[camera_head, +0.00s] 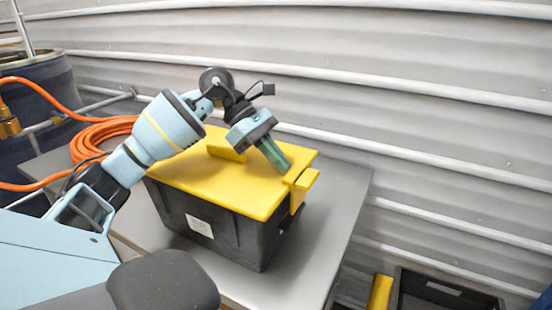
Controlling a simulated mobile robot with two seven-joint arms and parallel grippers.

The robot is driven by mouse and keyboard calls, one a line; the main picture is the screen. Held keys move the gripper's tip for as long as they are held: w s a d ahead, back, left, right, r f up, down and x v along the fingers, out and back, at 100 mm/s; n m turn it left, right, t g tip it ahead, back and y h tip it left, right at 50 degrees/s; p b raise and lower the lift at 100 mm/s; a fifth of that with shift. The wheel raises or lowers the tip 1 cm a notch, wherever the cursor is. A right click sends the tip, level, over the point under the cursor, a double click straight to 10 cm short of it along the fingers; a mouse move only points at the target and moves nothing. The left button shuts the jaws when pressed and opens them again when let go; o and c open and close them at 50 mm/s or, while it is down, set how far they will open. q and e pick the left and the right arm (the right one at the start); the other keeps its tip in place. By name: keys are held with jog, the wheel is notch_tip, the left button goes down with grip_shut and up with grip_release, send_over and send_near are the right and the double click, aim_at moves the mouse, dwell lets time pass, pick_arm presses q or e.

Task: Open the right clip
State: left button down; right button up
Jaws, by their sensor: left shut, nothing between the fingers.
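A dark grey box, the hopper (232,229), stands on a grey table and has a yellow lid (235,190) lying on it. The right clip (303,189) is a yellow piece at the lid's right end, with its upper part sticking out past the lid's edge. My left gripper (281,164) comes in from the left over the lid. Its green fingers are shut and empty, pointing down and right close to the clip. Whether they touch the clip or the lid I cannot tell. My right gripper is not in view.
The grey table (335,205) has free room right of the hopper. An orange hose (100,137) lies coiled at the left beside a dark barrel (45,85). A corrugated wall (400,100) rises behind. A dark crate (440,291) stands low at the right.

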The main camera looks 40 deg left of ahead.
pick_arm(q)
jog(key=shift+w+d+r, duration=0.1)
jog(key=shift+d, duration=0.1)
jog(key=shift+w+d+r, duration=0.1)
jog(key=shift+d+r, duration=0.05)
jog(key=shift+d, duration=0.1)
